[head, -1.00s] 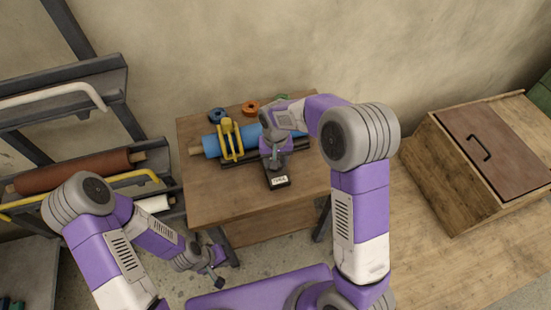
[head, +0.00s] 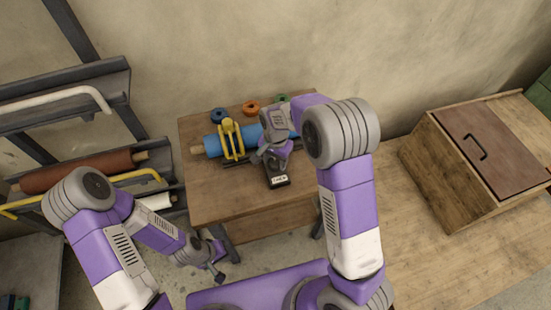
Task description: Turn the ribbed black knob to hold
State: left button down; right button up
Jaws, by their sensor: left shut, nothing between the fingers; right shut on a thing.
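The ribbed black knob is hidden under my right gripper, so I cannot see which way it points. The small black box (head: 278,182) with a white label sits near the middle of the wooden table; the label is too small to read. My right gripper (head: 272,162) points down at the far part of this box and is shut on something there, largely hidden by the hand. My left gripper (head: 219,279) is shut and empty, low in front of the table's left side, away from the box.
A blue roll (head: 212,146) lies across the wooden table (head: 215,195) under a yellow clamp (head: 232,140). Blue, orange and green tape rings stand behind it. A rack with a brown roll (head: 75,172) is at the left. A wooden box with a lid (head: 490,145) is at the right.

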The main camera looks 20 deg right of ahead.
aim_at(276, 162)
dwell(0.4)
jog(key=o, duration=1)
notch_tip(276, 162, up, 8)
jog(key=shift+f+p, duration=0.2)
jog(key=shift+p, duration=0.65)
